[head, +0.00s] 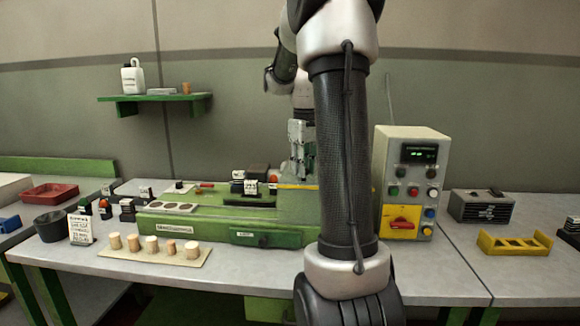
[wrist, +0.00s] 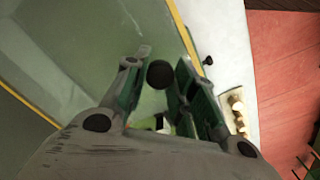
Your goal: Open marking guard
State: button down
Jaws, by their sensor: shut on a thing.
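The marking guard is a pale green, see-through cover with yellow edging (head: 296,187) on the green machine (head: 180,225). It fills the upper left of the wrist view (wrist: 85,45). A dark round knob (wrist: 160,74) sits between the fingertips of my gripper (wrist: 163,68) in the wrist view, and my gripper is shut on it. In the head view my gripper (head: 299,172) points down just above the guard. My own arm link hides the guard's right part, and the contact at the knob is too small to see there.
A control box (head: 405,185) with a red switch stands right of the machine. Several corks stand on a pale board (head: 150,256) at the bench front. A yellow rack (head: 515,243) and a grey box (head: 482,206) are on the right bench. A shelf (head: 130,98) hangs at the back.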

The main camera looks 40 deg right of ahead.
jog(key=shift+s+d, duration=0.15)
jog(key=shift+d, duration=0.05)
jog(key=c, duration=1.1)
grip_release()
jog(key=shift+c, duration=0.2)
notch_tip(320, 180, up, 12)
